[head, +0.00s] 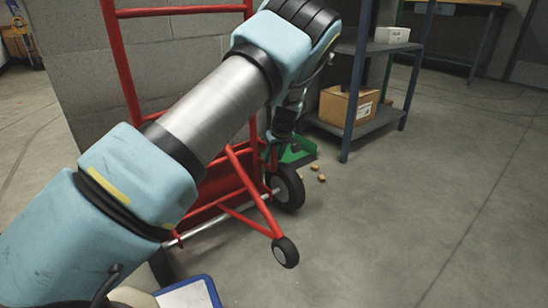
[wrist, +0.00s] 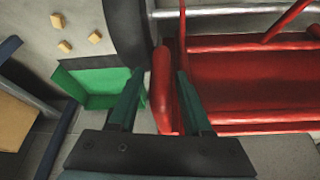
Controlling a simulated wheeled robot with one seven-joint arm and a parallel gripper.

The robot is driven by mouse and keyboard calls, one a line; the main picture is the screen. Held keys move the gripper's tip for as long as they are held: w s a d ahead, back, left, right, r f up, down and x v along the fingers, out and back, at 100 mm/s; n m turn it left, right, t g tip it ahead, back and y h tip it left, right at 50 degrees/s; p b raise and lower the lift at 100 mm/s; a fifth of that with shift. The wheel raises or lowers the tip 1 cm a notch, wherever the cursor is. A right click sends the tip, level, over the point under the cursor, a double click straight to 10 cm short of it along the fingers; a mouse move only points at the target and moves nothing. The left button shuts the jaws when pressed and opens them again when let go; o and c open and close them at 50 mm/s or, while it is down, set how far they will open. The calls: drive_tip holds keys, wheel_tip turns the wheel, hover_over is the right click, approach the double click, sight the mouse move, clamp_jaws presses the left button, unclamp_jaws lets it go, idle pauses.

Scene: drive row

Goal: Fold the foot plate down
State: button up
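A red hand truck (head: 128,70) stands against a grey block wall, with a dark wheel (head: 288,188) at its right. Its red foot plate (head: 222,182) shows low between the frame tubes, partly hidden by my arm; it appears to be folded up. In the wrist view a broad red panel (wrist: 245,85), apparently the plate, fills the right side. My gripper (wrist: 159,75) is open, its two dark green fingers spread. A rounded red upright part (wrist: 161,88) shows between them; contact cannot be told. In the head view the fingertips are hard to make out.
A green tray-like object (wrist: 95,85) lies on the floor beside the wheel, with several small tan blocks (head: 313,167) near it. A blue shelf (head: 370,120) with a cardboard box (head: 346,107) stands behind. The floor at the right is clear.

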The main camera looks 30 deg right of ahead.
clamp_jaws()
idle(1.1)
